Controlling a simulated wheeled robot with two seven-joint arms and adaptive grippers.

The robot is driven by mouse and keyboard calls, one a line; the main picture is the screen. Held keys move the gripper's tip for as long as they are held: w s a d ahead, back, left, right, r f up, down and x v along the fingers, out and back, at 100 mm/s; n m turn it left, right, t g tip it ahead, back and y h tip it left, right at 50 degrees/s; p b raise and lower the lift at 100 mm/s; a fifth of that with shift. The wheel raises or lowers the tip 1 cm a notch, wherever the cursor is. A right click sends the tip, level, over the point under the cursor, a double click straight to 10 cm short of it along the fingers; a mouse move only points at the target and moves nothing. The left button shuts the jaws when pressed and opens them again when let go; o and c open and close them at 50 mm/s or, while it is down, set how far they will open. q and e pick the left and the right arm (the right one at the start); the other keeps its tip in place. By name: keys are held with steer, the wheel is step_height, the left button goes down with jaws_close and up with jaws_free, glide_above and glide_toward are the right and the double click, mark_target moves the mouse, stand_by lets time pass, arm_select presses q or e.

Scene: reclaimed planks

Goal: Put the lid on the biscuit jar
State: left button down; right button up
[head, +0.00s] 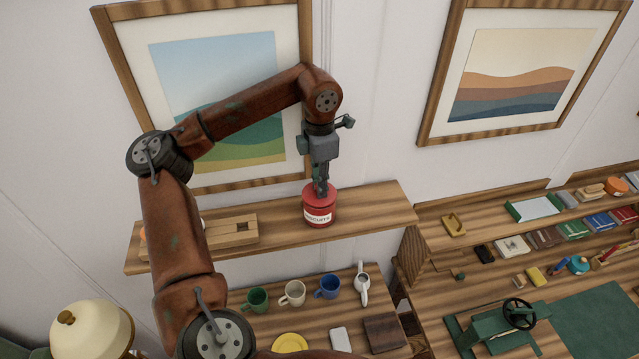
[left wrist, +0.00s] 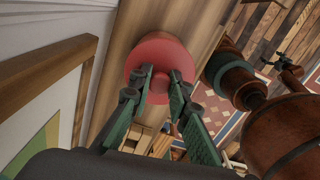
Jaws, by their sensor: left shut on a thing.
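The red biscuit jar (head: 318,216), with a white label, stands upright on the wooden wall shelf. The round red lid (head: 311,196) is at the jar's mouth and looks level; I cannot tell whether it is fully seated. In the left wrist view the lid (left wrist: 152,48) is a red disc that hides the jar below. My left gripper (head: 321,188) points straight down from above and is shut on the lid, at its middle. Its two green fingers (left wrist: 160,74) also show in the left wrist view.
A wooden box (head: 232,231) stands left of the jar on the same shelf (head: 380,208). Framed pictures hang behind. The shelf right of the jar is clear.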

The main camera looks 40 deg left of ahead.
arm_select(q)
steer(key=c, duration=2)
jaws_free()
steer(key=shift+c, duration=0.2)
steer(key=o, duration=0.3)
steer(key=shift+o, duration=0.7)
steer(key=o, duration=0.3)
steer(key=shift+o, duration=0.2)
